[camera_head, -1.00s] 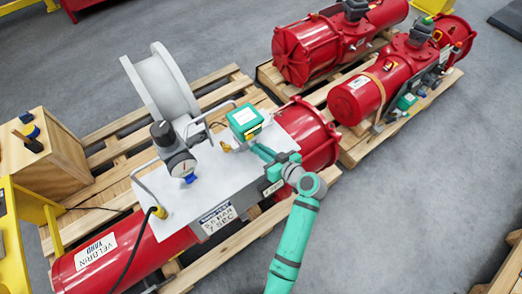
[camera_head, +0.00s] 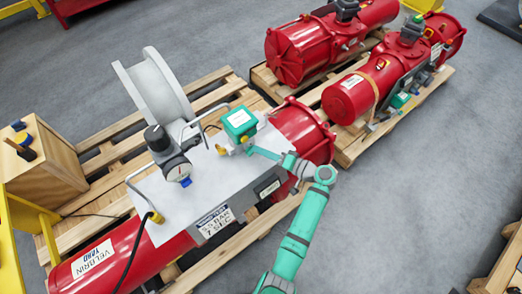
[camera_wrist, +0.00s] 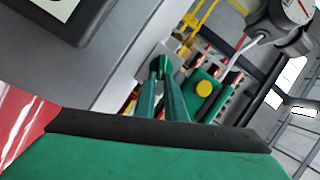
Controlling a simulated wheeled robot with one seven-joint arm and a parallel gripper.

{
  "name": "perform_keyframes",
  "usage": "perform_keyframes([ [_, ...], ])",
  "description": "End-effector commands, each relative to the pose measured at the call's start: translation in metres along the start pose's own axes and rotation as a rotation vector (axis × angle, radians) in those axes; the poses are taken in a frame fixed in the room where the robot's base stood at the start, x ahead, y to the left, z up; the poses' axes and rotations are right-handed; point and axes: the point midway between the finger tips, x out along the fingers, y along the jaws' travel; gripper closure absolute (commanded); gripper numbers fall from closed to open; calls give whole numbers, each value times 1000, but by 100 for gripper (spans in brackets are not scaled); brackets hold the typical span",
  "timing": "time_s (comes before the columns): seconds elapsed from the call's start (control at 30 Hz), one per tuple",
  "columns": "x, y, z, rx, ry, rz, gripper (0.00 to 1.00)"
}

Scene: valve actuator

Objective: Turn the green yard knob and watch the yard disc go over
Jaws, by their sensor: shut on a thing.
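My gripper (camera_wrist: 165,82) is shut on a small green knob (camera_wrist: 159,66) in the wrist view, with its two green fingers close together around it. The knob sits against a light grey block on the actuator's panel. In the head view my gripper (camera_head: 251,151) reaches in from the right, just below a green-topped box (camera_head: 239,120) on the white panel (camera_head: 150,190). The fingers hide the knob in that view. I cannot pick out a disc marked as the yard disc.
In the wrist view a yellow button (camera_wrist: 204,88) is right of the fingers.

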Motion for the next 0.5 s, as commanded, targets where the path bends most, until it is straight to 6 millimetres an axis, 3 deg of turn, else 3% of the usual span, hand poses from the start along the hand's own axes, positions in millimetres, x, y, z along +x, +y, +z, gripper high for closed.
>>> perform_keyframes([
  [0.5, 2, 12, -1, 353, 6, -144, 100],
])
